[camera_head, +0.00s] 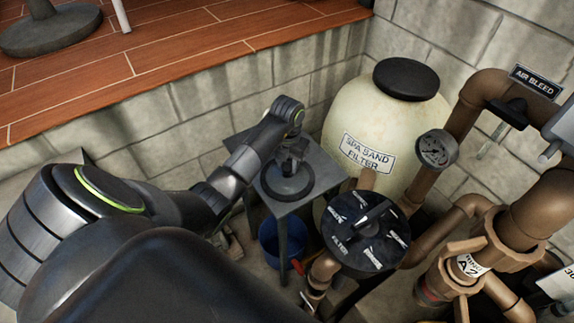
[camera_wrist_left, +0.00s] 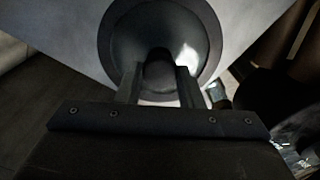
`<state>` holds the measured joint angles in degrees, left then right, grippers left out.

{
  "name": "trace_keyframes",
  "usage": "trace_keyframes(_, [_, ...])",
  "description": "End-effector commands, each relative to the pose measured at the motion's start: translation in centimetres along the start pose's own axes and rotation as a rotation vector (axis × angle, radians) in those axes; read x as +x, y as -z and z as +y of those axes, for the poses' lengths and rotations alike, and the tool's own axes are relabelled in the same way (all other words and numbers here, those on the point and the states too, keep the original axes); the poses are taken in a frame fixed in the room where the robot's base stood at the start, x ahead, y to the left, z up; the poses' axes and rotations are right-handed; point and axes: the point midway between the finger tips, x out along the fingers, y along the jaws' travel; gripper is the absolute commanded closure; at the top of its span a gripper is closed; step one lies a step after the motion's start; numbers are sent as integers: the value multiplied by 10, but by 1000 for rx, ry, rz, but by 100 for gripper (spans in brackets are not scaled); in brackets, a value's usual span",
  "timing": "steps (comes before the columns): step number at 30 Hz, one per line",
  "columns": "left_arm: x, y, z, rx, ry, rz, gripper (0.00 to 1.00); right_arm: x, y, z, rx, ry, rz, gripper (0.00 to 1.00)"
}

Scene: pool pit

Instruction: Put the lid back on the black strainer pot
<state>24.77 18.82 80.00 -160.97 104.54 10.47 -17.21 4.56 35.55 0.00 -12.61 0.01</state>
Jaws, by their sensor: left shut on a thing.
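The lid (camera_head: 287,190) is a round black disc with an upright knob, over the small grey table. I cannot tell whether it rests on the top or is just above it. My left gripper (camera_head: 291,160) reaches down from above and is shut on the lid's knob. In the left wrist view, the fingers (camera_wrist_left: 160,85) are on both sides of the dark knob, with the lid's disc (camera_wrist_left: 118,32) around it. I cannot make out the black strainer pot for certain. My right gripper is not in view.
The small grey table (camera_head: 318,165) stands by the block wall, with a blue bucket (camera_head: 275,245) below. A black filter valve (camera_head: 366,232) and the cream sand filter tank (camera_head: 395,120) stand to its right. Brown pipes (camera_head: 535,215) crowd the right side.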

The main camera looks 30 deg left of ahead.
Motion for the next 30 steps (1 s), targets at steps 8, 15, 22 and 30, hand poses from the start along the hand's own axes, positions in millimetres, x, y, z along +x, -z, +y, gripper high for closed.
trace_keyframes(8, [-2,0,0,0,0,-2,88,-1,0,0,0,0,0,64])
trace_keyframes(15, [-15,-1,0,0,0,-2,88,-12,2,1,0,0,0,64])
trace_keyframes(22, [-29,-1,0,0,0,-2,88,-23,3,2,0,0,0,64])
trace_keyframes(30, [-45,-1,0,0,0,-2,88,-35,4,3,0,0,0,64])
